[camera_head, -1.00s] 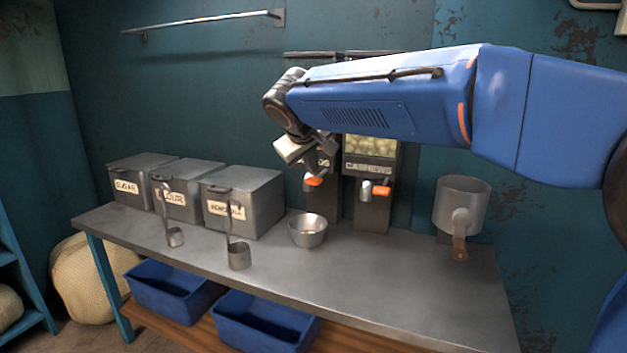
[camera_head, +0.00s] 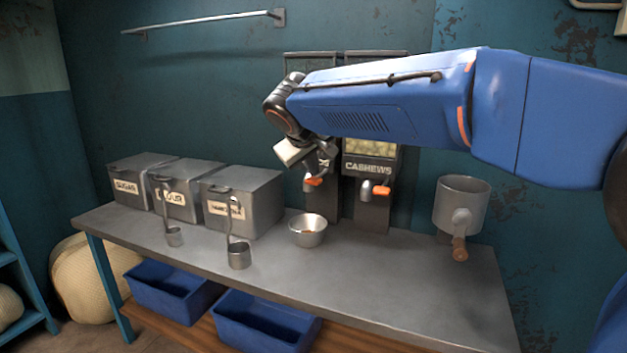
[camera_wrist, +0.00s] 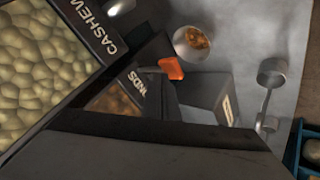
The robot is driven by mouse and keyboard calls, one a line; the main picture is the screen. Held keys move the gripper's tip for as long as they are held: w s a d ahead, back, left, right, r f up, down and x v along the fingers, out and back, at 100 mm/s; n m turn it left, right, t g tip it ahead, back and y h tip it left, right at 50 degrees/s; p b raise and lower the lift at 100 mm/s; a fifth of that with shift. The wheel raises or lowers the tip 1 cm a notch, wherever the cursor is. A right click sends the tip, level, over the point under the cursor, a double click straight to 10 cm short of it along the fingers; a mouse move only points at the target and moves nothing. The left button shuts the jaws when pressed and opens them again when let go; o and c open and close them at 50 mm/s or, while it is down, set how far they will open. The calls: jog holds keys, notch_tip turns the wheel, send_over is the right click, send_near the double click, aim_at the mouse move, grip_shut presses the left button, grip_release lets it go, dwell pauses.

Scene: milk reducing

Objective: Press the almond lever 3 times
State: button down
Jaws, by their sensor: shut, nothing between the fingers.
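The almond dispenser is the left of two, mostly hidden behind my arm; the end of its label "NDS" shows in the wrist view. Its orange lever (camera_head: 314,181) sticks out at the front and also shows in the wrist view (camera_wrist: 171,68). My gripper (camera_head: 318,158) is shut and empty, in front of the dispenser just above the lever; I cannot tell whether it touches it. A metal bowl (camera_head: 308,230) stands on the table below the spout. In the wrist view the bowl (camera_wrist: 193,45) has some brown nuts in it.
The cashew dispenser (camera_head: 369,167) with its own orange lever (camera_head: 381,190) stands close on the right. The table's front right (camera_head: 400,285) is clear.

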jog(key=shift+f, duration=1.3)
dwell(1.4)
jog(key=shift+r, duration=1.7)
jog(key=shift+r, duration=2.5)
dwell(0.5)
jog(key=shift+r, duration=1.9)
